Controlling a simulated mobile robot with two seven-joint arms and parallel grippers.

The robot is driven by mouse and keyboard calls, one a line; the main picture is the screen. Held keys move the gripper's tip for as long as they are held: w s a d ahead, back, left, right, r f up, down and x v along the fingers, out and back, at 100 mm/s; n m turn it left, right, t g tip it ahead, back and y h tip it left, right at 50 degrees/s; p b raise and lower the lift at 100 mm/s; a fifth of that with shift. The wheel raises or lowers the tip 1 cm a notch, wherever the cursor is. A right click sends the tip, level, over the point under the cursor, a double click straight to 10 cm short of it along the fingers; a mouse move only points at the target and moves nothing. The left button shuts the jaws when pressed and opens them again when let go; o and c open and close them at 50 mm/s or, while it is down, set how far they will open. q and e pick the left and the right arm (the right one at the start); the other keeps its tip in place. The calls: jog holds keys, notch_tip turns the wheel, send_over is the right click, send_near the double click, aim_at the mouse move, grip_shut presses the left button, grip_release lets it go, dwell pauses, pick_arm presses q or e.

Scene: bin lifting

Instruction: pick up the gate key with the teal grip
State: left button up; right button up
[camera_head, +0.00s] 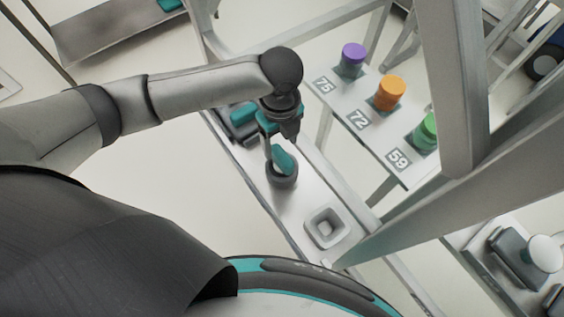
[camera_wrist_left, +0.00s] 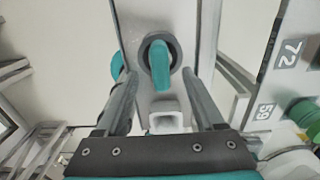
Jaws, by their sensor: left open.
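The gate key with the teal grip (camera_head: 283,160) stands in a dark round socket (camera_head: 281,179) on a narrow light shelf. In the left wrist view the teal grip (camera_wrist_left: 160,67) rises from the dark ring, between the lines of my two fingers. My left gripper (camera_head: 281,140) is open and empty, pointing down just above and behind the key. I cannot tell whether its fingertips are level with the grip. My right gripper is out of view.
A square pale receptacle (camera_head: 325,229) sits on the same shelf, nearer me. Purple (camera_head: 353,54), orange (camera_head: 389,93) and green (camera_head: 426,131) knobs stand on a numbered panel at right. A thick grey frame post (camera_head: 457,90) rises at right.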

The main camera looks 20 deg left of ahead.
aim_at(282, 154)
pick_arm(q)
jog(key=shift+s+d+f, duration=0.1)
jog(key=shift+f, duration=1.35)
jog(key=shift+s+d+f, duration=0.1)
jog(key=shift+f, duration=1.35)
grip_shut()
